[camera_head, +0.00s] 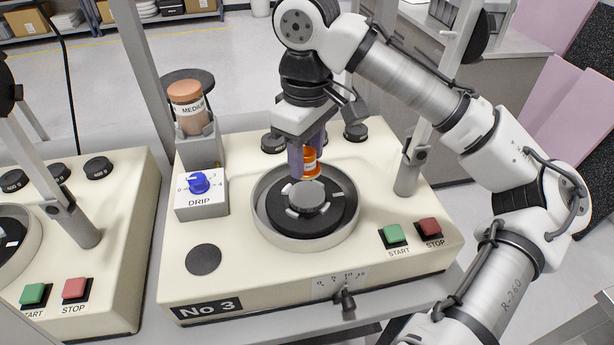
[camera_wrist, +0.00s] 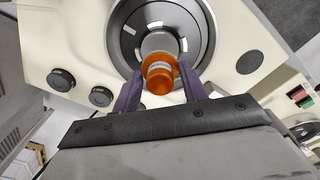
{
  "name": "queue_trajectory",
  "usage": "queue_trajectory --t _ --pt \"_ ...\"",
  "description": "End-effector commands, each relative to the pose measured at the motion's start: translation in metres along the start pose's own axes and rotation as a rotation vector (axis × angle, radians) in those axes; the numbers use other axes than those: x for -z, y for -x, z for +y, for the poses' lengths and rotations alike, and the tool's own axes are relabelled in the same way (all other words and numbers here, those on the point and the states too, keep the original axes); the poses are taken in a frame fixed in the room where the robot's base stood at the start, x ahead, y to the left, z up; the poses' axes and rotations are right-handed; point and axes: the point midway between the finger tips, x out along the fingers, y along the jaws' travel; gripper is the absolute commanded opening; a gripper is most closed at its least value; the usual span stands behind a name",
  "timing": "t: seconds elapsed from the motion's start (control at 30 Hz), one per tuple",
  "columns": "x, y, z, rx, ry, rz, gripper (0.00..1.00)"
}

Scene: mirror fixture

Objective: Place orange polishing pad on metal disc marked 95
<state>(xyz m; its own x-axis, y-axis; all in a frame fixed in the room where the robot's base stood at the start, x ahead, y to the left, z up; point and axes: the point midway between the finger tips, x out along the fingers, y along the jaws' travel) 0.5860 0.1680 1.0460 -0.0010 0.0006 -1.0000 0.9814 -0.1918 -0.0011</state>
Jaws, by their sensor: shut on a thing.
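My gripper (camera_head: 308,160) points down over the machine marked No 3, its purple fingers shut on a small orange cylindrical piece (camera_head: 312,168) with a white label. In the wrist view the orange piece (camera_wrist: 158,83) sits between the two fingers (camera_wrist: 160,88). A grey metal disc (camera_head: 307,197) lies at the centre of a black round plate (camera_head: 307,219) inside the machine's round basin. The orange piece appears above the disc's far edge in the head view. The wrist view shows the disc (camera_wrist: 160,42) partly hidden behind it. I cannot read a 95 on the disc.
The basin's raised rim (camera_head: 264,228) surrounds the plate. A MEDIUM bottle (camera_head: 187,104) and a DRIP box with a blue knob (camera_head: 200,183) stand at left. Grey posts rise beside the basin. Green START (camera_head: 392,235) and red STOP (camera_head: 429,229) buttons are at front right.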

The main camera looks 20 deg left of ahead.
Motion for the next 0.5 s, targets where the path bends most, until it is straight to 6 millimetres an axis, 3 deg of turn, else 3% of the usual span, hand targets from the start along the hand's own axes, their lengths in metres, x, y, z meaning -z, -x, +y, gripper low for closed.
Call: queue_trajectory --t 0.5 --pt "0.000 -0.054 0.000 0.001 0.000 0.000 0.17"
